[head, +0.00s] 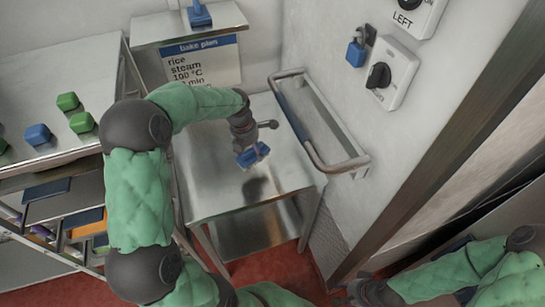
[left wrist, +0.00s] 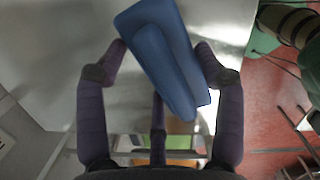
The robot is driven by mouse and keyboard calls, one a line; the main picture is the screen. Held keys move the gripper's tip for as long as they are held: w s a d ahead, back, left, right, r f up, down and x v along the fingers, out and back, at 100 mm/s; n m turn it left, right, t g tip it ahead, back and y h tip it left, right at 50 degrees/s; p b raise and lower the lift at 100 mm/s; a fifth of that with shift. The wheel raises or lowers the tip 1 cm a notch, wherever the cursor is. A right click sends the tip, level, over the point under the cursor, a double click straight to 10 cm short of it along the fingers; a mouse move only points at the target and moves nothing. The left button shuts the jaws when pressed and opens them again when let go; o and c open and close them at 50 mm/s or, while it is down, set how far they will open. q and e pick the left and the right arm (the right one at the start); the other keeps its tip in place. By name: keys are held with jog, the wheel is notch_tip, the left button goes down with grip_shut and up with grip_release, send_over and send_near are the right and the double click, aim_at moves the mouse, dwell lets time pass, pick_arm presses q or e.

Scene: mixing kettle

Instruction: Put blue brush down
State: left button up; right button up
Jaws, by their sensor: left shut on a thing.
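The blue brush (head: 253,154) is held by my left gripper (head: 248,141) above the steel table (head: 215,185), with a dark reflection or shadow on the top below it. In the left wrist view the blue brush (left wrist: 165,55) lies slanted between the fingers of my left gripper (left wrist: 162,58), which is shut on it. I cannot tell whether the brush touches the table. My right gripper (head: 365,291) is at the bottom edge of the head view, partly cut off; its fingers are unclear.
A rail handle (head: 325,163) borders the table's right side by the wall. Another blue item (head: 199,14) stands on a shelf behind. Green and blue blocks (head: 38,134) sit on the left rack. Wall switches (head: 392,72) are at right. The tabletop around the brush is mostly clear.

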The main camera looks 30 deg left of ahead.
pick_arm(q)
jog(key=w+d, duration=0.5)
jog(key=w, duration=0.1)
jog(key=f+b, duration=0.1)
jog(key=f, duration=0.5)
jog(key=shift+s+a+f+b, duration=0.1)
jog(key=shift+s+f+b, duration=0.15)
jog(key=shift+b, duration=0.15)
jog(key=shift+w+f, duration=0.25)
jog(key=shift+f, duration=0.05)
jog(key=shift+r, duration=0.1)
jog(key=o, duration=1)
jog(key=shift+f, duration=0.2)
